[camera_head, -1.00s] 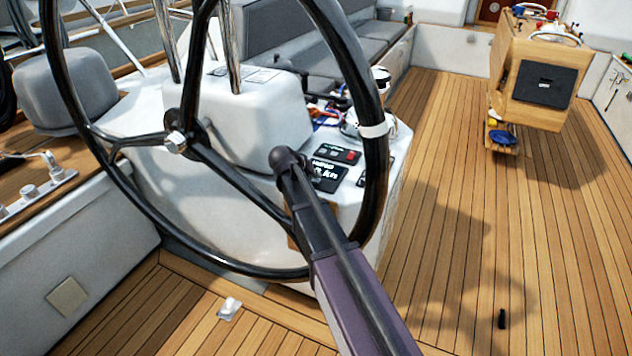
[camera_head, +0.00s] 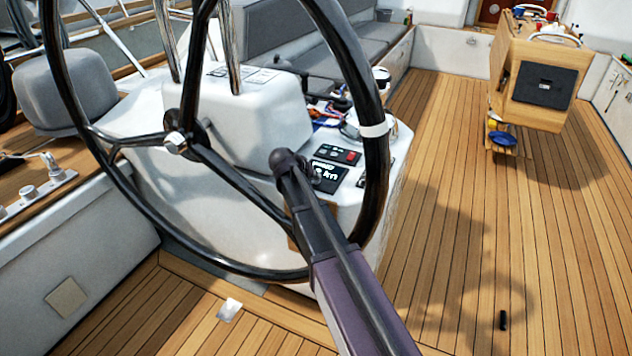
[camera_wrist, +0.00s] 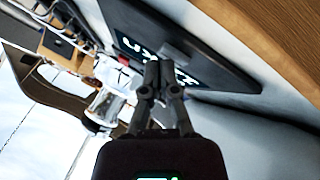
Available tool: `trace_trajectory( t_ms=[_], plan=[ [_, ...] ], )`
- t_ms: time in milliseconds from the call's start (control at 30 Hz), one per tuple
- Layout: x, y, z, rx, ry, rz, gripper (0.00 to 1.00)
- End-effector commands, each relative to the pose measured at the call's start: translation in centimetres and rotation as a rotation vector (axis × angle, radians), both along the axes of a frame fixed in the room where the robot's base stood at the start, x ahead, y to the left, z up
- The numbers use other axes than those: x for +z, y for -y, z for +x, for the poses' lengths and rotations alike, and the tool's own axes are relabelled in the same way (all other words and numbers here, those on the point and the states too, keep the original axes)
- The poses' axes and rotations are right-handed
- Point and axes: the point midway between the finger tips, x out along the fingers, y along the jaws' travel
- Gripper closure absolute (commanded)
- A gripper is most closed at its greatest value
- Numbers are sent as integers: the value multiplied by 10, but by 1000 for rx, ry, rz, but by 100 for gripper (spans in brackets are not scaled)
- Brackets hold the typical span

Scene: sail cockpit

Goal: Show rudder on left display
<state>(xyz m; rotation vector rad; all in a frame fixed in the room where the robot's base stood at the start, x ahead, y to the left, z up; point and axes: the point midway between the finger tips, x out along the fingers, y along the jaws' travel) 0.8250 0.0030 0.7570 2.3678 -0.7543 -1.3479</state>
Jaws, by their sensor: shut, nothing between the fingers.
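The left display (camera_head: 327,176) is a dark panel with white characters on the sloping face of the white pedestal, behind the wheel rim. Its small text is hard to read, and my arm covers its left edge. In the wrist view a dark display (camera_wrist: 200,62) with bright characters, turned upside down, lies right behind my fingertips. My gripper (camera_wrist: 158,74) is shut and empty, with its tips over the lower part of that display. I cannot tell whether they touch it.
The black steering wheel (camera_head: 374,180) surrounds my arm's reach. Cables and small items lie farther back. The wooden deck (camera_head: 440,200) is largely clear on the right.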

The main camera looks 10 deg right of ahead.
Motion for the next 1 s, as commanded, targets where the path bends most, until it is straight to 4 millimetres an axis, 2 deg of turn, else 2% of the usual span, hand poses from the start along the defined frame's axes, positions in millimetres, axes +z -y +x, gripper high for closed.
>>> trace_trajectory(
  t_ms=[733,1000],
  plan=[
    [-4,0,0,-1,-1,0,100],
    [4,0,0,-1,-1,0,100]
  ],
)
